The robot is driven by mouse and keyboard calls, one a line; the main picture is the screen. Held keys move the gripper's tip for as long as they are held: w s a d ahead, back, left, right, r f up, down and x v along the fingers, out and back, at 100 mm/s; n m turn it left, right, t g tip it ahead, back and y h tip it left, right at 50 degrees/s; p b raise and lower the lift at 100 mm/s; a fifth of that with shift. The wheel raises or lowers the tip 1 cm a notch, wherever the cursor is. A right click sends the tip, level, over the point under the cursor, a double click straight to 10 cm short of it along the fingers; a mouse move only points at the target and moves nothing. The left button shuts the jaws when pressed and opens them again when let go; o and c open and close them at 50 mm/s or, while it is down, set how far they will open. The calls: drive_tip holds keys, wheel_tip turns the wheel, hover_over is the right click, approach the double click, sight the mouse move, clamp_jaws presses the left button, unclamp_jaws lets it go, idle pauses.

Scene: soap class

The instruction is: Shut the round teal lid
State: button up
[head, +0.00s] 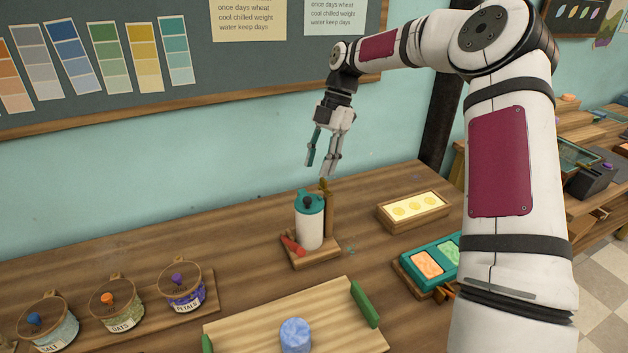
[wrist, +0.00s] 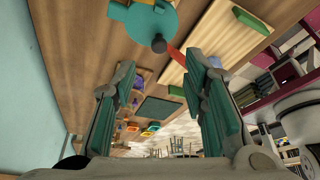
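The round teal lid (head: 312,203) sits at the top of a white canister (head: 309,230) and has a dark knob. I cannot tell whether it is fully seated. The canister stands upright on a small wooden stand (head: 322,255), with a wooden post behind it. In the wrist view the teal lid (wrist: 140,22) shows at the top, with its dark knob toward the fingers. My gripper (head: 319,168) is a little above the lid in the head view, fingers pointing down. It is open, with nothing between its fingers (wrist: 163,95), and apart from the lid.
A red piece (head: 292,245) lies on the stand beside the canister. Labelled jars (head: 120,308) stand at front left, and a tray (head: 240,335) with a blue lump at the front. A box of yellow soaps (head: 413,208) and a teal mold (head: 412,270) are to the right. Table behind is clear.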

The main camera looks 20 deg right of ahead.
drive_tip(key=shift+v, duration=1.75)
drive_tip(key=s+a+r+m+t+h, duration=0.1)
drive_tip(key=s+a+r+m+h, duration=0.2)
drive_tip(key=s+a+r+m, duration=0.35)
drive_tip(key=s+a+r+m+t+h, duration=0.1)
drive_tip(key=s+a+r+m+h, duration=0.2)
drive_tip(key=s, duration=0.7)
drive_tip(key=s+m+t+y, duration=0.2)
drive_tip(key=s+m+t, duration=0.3)
drive_tip(key=s+m, duration=0.8)
drive_tip(key=s, duration=0.4)
drive_tip(key=shift+s+f, duration=0.2)
drive_tip(key=shift+s, duration=0.1)
